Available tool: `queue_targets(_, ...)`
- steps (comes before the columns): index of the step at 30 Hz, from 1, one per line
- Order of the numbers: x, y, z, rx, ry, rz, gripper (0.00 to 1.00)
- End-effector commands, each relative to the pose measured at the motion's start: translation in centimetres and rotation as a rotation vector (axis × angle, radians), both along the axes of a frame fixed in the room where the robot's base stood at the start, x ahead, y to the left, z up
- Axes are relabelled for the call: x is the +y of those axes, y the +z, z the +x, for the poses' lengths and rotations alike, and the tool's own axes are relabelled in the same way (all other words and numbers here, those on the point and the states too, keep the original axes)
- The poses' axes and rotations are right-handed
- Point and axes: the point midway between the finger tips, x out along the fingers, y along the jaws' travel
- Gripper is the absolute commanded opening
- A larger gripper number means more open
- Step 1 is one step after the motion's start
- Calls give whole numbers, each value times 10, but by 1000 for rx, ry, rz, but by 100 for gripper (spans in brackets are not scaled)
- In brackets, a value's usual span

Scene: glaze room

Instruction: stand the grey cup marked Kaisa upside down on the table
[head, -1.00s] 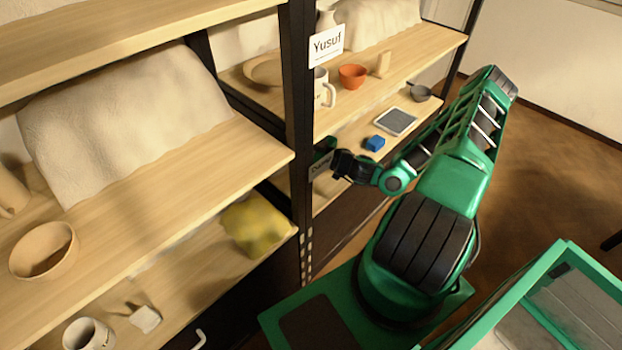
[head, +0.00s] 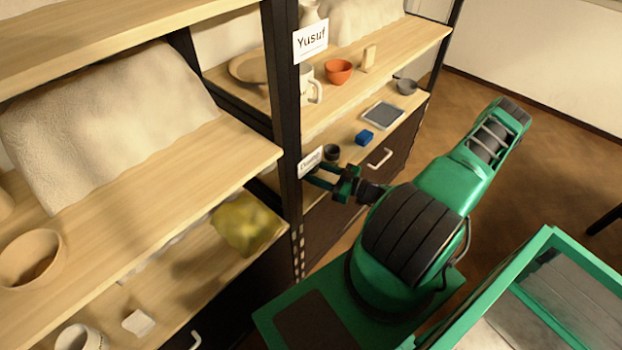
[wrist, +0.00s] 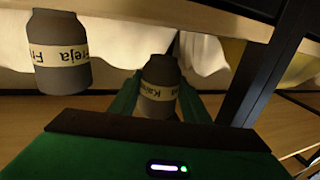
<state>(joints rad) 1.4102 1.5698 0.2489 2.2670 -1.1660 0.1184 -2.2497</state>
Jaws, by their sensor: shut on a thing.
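The grey cup marked Kaisa (wrist: 161,88) is between the two green fingers of my gripper (wrist: 158,98) in the wrist view. My gripper is shut on it. Its label is partly hidden by the gripper body, and I cannot tell surely which end is its mouth. In the head view my gripper (head: 314,177) is at the front of the lower shelf (head: 345,165), beside the black post. The Kaisa cup is not clearly visible there.
Another grey cup (wrist: 60,52), with a label that seems to read Freja, is left of the held one. A dark cup (head: 331,152), a blue block (head: 364,138) and a grey tablet (head: 383,115) are on the lower shelf. The black post (head: 286,120) stands close to my gripper.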

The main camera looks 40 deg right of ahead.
Motion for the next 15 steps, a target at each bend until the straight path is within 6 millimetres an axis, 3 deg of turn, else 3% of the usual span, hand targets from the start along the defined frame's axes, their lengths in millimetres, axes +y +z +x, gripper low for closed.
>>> queue_targets(7,0,-32,0,0,0,1,23)
queue_targets(15,0,-37,0,0,0,0,23)
